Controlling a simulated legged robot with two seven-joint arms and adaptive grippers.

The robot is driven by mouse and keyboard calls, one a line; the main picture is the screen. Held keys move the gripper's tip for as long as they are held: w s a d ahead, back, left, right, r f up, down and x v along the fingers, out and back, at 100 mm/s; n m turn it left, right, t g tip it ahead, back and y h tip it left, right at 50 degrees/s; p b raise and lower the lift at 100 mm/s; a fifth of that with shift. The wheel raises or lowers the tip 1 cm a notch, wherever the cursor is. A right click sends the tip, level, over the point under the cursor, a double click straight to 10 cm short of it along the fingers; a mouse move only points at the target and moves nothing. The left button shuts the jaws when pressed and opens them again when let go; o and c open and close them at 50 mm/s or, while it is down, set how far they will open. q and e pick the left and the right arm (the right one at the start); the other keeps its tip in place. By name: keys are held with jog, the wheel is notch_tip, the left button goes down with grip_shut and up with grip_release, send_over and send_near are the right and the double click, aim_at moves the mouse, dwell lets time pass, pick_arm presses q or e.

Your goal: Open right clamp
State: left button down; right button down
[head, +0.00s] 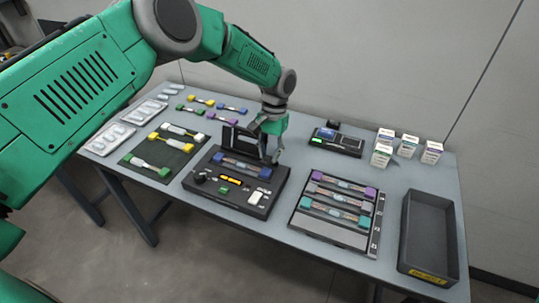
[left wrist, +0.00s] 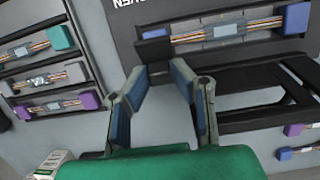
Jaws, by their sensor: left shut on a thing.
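The dark fusion splicer (head: 210,183) sits mid-table with its hood (head: 240,140) raised. A cable piece with blue ends (head: 240,164) lies across its bed. The right clamp, a small dark block (left wrist: 152,48), shows beside the cable's right blue end in the left wrist view. My left gripper (head: 276,156) reaches down at the right end of the bed, beside the hood. Its fingers (left wrist: 160,76) are at the dark block and shut on it; a gap shows between them. The exact contact is hard to see. My right gripper is not in view.
A tray with several cable pieces (head: 300,222) is right of the splicer. A black bin (head: 404,235) stands at the far right. A small device (head: 338,141) and white boxes (head: 432,152) are behind. A dark mat (head: 135,163) with cable pieces lies left.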

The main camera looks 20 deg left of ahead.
pick_arm(q)
jog(key=c, duration=1.4)
grip_release()
jog(key=shift+w, duration=0.1)
jog(key=shift+w+r, duration=0.1)
jog(key=shift+r, duration=0.3)
jog(key=v, duration=1.1)
jog(key=shift+w, duration=0.1)
